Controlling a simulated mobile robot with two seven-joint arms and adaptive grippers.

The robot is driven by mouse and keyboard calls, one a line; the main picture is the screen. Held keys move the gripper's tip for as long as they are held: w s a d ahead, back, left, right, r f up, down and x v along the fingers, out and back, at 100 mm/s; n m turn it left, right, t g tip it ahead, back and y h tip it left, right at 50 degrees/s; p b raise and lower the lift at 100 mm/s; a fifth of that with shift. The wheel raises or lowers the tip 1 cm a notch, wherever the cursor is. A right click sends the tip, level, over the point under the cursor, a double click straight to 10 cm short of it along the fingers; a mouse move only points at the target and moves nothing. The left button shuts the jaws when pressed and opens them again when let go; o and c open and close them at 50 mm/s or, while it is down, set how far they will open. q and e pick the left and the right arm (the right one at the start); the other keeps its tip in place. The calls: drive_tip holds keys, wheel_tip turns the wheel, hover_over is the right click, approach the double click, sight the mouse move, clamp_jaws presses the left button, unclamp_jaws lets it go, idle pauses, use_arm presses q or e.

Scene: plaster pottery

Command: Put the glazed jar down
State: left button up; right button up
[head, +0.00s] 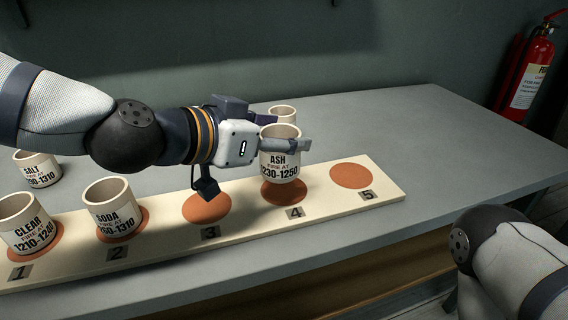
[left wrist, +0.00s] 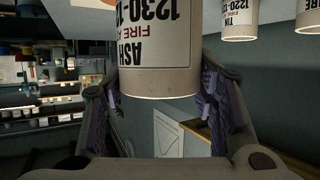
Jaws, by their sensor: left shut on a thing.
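The glazed jar, a cream cup marked ASH (head: 281,165), is in my left gripper (head: 290,132), whose fingers close on its two sides near the rim. The jar is upright over the orange disc numbered 4 (head: 285,197). Its base looks slightly above the disc, which lies in shadow, but contact is hard to judge. In the left wrist view, the jar (left wrist: 158,75) appears upside down between the fingers. My right arm shows at the lower right of the head view; its gripper is out of view.
The pale board (head: 250,222) carries numbered discs. The CLEAR jar (head: 27,228) is on disc 1 and the SODA jar (head: 112,215) on disc 2. Disc 3 (head: 207,208) and disc 5 (head: 354,175) are bare. A SALT jar (head: 37,170) and another jar (head: 283,115) stand behind.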

sight(284, 157)
use_arm(q)
drive_tip(key=f, duration=0.1)
drive_tip(key=w+f, duration=0.1)
drive_tip(key=f, duration=0.1)
drive_tip(key=w+f+b, duration=0.1)
drive_tip(key=f, duration=0.1)
drive_tip(key=shift+d+f, duration=0.1)
drive_tip(key=shift+d, duration=0.2)
use_arm(e)
drive_tip(key=shift+s+f, duration=0.55)
drive_tip(key=shift+f, duration=0.1)
use_arm(q)
drive_tip(key=shift+s, duration=0.1)
drive_tip(key=shift+f, duration=0.15)
drive_tip(key=o, duration=1.3)
use_arm(e)
drive_tip(key=shift+g, duration=0.3)
